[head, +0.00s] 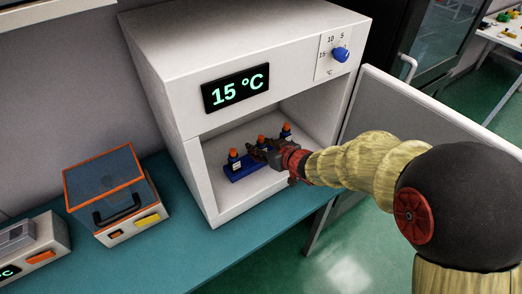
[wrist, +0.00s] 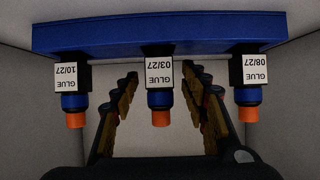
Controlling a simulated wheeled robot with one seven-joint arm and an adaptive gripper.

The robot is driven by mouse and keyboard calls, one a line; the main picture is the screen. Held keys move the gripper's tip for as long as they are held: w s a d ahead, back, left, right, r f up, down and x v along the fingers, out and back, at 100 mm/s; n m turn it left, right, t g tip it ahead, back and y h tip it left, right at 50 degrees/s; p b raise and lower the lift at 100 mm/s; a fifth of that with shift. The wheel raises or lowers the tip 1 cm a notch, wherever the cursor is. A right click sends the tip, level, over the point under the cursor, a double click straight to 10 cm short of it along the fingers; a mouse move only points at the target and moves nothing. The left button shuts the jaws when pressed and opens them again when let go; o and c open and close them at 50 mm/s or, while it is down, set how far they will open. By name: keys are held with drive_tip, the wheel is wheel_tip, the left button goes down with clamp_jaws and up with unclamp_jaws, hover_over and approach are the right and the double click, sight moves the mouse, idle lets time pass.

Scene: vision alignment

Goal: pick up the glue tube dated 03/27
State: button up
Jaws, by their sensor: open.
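The glue tube dated 03/27 (wrist: 159,82) is the middle one of three in the wrist view, with a white label, blue collar and orange cap. The tubes dated 10/27 (wrist: 71,84) and 08/27 (wrist: 250,82) are to its left and right. All three stand in a blue rack (wrist: 160,37), which shows in the head view too (head: 239,172), inside the white cabinet. The wrist view is upside down. My gripper (wrist: 160,88) is open, its two fingers either side of the 03/27 tube with a gap each side. In the head view my gripper (head: 262,152) reaches in among the tubes.
The white cabinet (head: 165,60) reads 15 °C and has a blue knob (head: 341,54). Its walls enclose the rack closely. The open door (head: 430,112) stands at the right, beside my arm. A box with an orange-rimmed lid (head: 104,183) sits on the teal counter (head: 190,252).

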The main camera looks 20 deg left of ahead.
drive_tip(key=shift+c, duration=1)
clamp_jaws()
drive_tip(key=shift+r, duration=0.1)
